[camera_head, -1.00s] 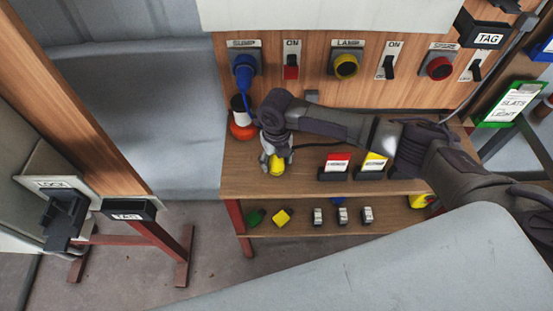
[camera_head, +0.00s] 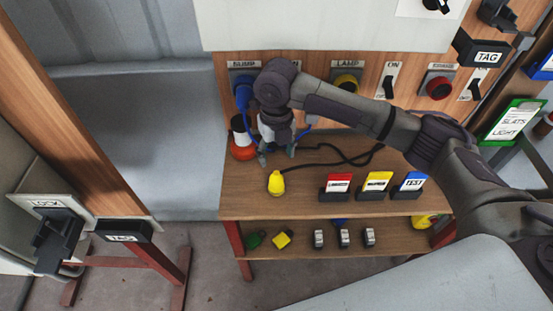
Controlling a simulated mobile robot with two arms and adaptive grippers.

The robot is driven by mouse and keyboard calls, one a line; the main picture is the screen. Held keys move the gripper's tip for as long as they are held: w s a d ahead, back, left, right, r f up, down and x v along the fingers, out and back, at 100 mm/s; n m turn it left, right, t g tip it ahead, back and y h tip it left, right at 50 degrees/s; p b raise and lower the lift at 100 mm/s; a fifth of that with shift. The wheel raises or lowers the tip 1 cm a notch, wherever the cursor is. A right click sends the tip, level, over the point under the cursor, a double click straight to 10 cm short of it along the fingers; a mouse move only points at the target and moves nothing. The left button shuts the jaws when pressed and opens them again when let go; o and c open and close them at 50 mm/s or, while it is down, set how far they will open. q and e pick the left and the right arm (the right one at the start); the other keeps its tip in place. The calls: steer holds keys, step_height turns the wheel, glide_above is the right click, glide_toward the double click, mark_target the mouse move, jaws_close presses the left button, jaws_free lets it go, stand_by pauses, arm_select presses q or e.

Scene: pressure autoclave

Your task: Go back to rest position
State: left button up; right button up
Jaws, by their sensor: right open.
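My right gripper (camera_head: 276,157) hangs over the back of the wooden bench (camera_head: 240,205), its fingers pointing down and spread apart. A yellow plug (camera_head: 276,183) lies on the bench just in front of the fingertips, apart from them. My right arm comes in from the right and crosses in front of the panel. My left gripper does not show.
A blue plug (camera_head: 243,92) is in the SUMP socket on the panel, partly beside my arm. An orange-and-white bottle (camera_head: 241,140) stands left of the gripper. A black cable (camera_head: 340,155) lies on the bench. Red, yellow and blue card holders (camera_head: 338,187) stand at the right. A lower shelf holds small items.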

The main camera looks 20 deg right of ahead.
stand_by(0.4)
steer(key=s+a+f+m+t+y, duration=0.1)
steer(key=s+a+f+m+y, duration=0.1)
steer(key=s+a+f+m, duration=0.35)
steer(key=s+a+f+m+t+y, duration=0.1)
steer(key=s+a+f+m+y, duration=0.15)
steer(key=s+m, duration=0.45)
steer(key=s+d+f+m+t+h, duration=0.1)
steer(key=s+d+m+h, duration=0.1)
steer(key=s+d+m, duration=0.7)
steer(key=s+d+f+m+h, duration=0.15)
steer(key=s+d+m, duration=0.35)
steer(key=m, duration=0.9)
step_height(320, 180, down, 26)
steer(key=s+d+f+g+h, duration=0.1)
steer(key=s+d+f, duration=0.2)
steer(key=s+f, duration=1.2)
steer(key=shift+s+n+g, duration=0.35)
steer(key=shift+s+g, duration=0.05)
steer(key=shift+s, duration=0.05)
